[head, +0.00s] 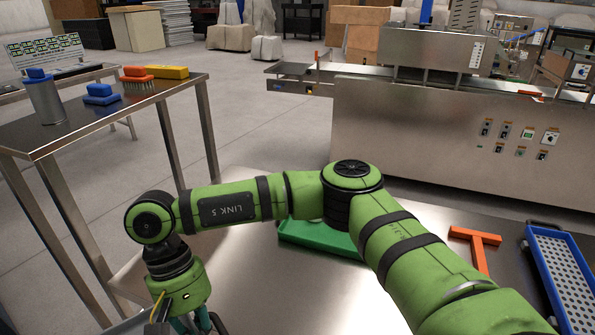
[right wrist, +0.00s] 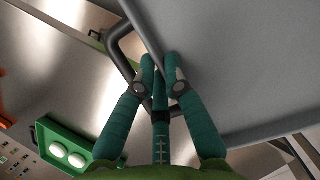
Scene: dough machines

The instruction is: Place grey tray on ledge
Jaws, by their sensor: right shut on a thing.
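In the right wrist view the grey tray (right wrist: 245,70) fills the upper right as a broad flat grey surface. It has a dark bar handle (right wrist: 122,45) at its edge. In the head view my right arm reaches across to the lower left, and my right gripper (head: 190,322) is partly cut off by the bottom edge. Only a small grey piece of the tray (head: 125,327) shows there. My left gripper is not in view. I cannot tell which surface is the ledge.
A steel table (head: 255,290) lies beneath my arm, with a green tray (head: 318,238), an orange scraper (head: 480,252) and a blue perforated tray (head: 565,275). A side table (head: 150,97) with brushes stands left. A long steel machine (head: 420,130) stands behind.

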